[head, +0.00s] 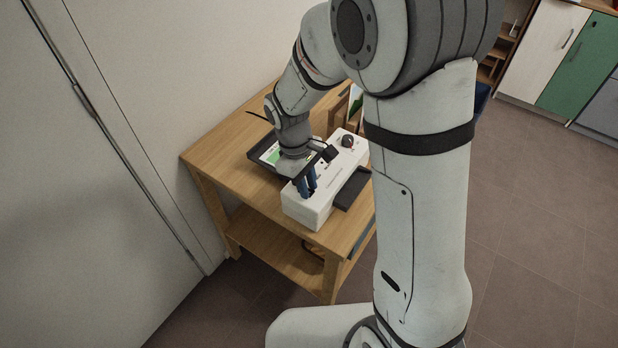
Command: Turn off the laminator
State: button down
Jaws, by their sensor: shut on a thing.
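The laminator (318,209) is a long white box on a small wooden table, with a dark round knob (347,141) at the far end of its top. My gripper (306,191) points down at the near end of the laminator's top. Its blue-dark fingers are shut on a small part of the laminator there. The fingers hide that part, so I cannot tell its shape or position.
The wooden table (225,160) stands by a pale wall, with a lower shelf (270,243). A dark tray with a green-and-white sheet (268,153) lies behind the laminator, and a dark tray (352,190) is in front. Cabinets (575,60) stand far right. Tiled floor is clear at right.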

dwell(0.4)
jog(key=c, duration=1.3)
grip_release()
jog(key=v, duration=0.7)
jog(key=shift+w+a+r, duration=0.2)
jog(key=shift+a+r, duration=0.05)
jog(key=shift+r, duration=0.1)
jog(key=s+d+r+m+t, duration=0.1)
jog(key=s+d+r+m, duration=0.1)
jog(key=s+d+m, duration=0.1)
jog(key=s+d+r+m+t+y, duration=0.1)
jog(key=s+d+r+m, duration=0.2)
jog(key=s+d, duration=0.3)
jog(key=s+d+r+m+t+y, duration=0.1)
jog(key=s+d+r+m+t, duration=0.1)
jog(key=s+d+m, duration=0.2)
jog(key=shift+s+d+r, duration=0.2)
jog(key=shift+d+r, duration=0.05)
jog(key=shift+d, duration=0.15)
